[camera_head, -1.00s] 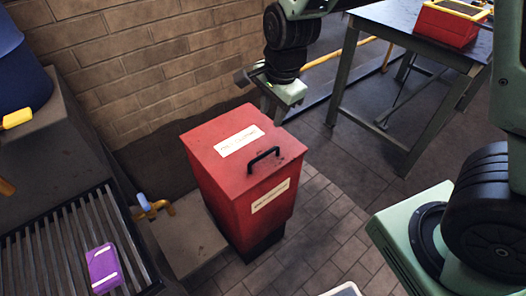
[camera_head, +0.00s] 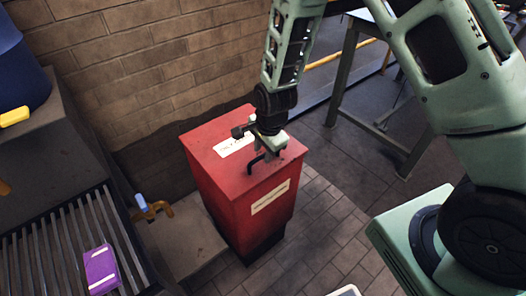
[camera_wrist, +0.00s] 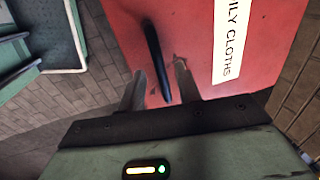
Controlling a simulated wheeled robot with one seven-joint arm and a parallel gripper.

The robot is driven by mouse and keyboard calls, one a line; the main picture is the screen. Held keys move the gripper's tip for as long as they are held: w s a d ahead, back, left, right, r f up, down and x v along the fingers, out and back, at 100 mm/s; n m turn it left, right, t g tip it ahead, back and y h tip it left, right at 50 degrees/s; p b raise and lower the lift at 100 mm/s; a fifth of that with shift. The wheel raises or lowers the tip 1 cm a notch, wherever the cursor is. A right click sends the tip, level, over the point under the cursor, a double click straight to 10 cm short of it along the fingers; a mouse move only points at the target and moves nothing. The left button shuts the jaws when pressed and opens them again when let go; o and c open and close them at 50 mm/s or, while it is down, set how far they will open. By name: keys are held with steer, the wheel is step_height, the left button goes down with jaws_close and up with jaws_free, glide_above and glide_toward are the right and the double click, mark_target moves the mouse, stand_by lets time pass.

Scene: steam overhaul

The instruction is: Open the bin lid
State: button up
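The red bin (camera_head: 225,190) stands upright on the floor, and its lid (camera_head: 207,150) is down. A black bar handle (camera_head: 256,166) sits on the lid near its front edge. My gripper (camera_head: 268,152) points down over the handle and partly hides it. In the wrist view my gripper (camera_wrist: 160,76) has its two fingers apart, with the handle (camera_wrist: 153,50) showing between them. I cannot tell whether a finger touches the handle. The lid also fills much of the wrist view (camera_wrist: 198,30), with a white "oily cloths" label.
A brick wall (camera_head: 140,60) stands behind the bin. A slatted grey rack with a purple block (camera_head: 101,268) is at left, beside a low slab (camera_head: 185,240) and an orange valve (camera_head: 153,209). A dark table (camera_head: 347,75) stands back right.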

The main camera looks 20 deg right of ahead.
steer(key=shift+f, duration=0.5)
